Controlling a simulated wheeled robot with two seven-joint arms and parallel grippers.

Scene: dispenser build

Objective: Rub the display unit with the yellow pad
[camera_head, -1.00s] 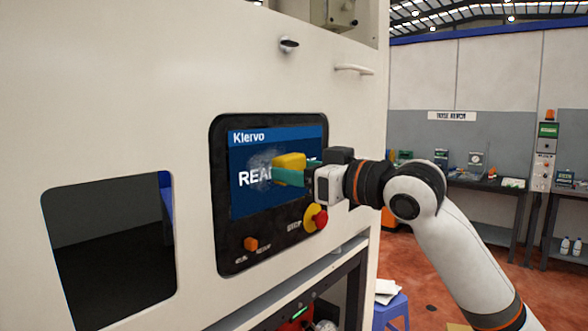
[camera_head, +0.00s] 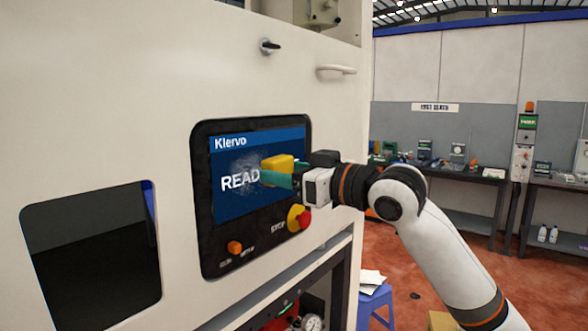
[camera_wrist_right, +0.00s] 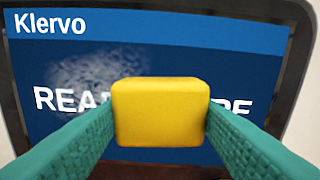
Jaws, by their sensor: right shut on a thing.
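The display unit (camera_head: 233,212) is a black-framed panel on the white machine, with a blue "Klervo" screen and white lettering. A pale smudge shows on the screen left of the pad, and it also shows in the right wrist view. My right gripper (camera_head: 277,176) is shut on the yellow pad (camera_head: 276,163), which is in front of the screen's right half. In the right wrist view the yellow pad (camera_wrist_right: 158,111) sits between the two green fingers and hides part of the lettering. I cannot tell whether the pad touches the screen. My left gripper is not in view.
A red stop button on a yellow base (camera_head: 299,218) and an orange knob (camera_head: 234,247) sit below the screen. A handle (camera_head: 336,70) and a small black latch (camera_head: 269,46) stick out above. A blue stool (camera_head: 375,300) stands at lower right, before workbenches.

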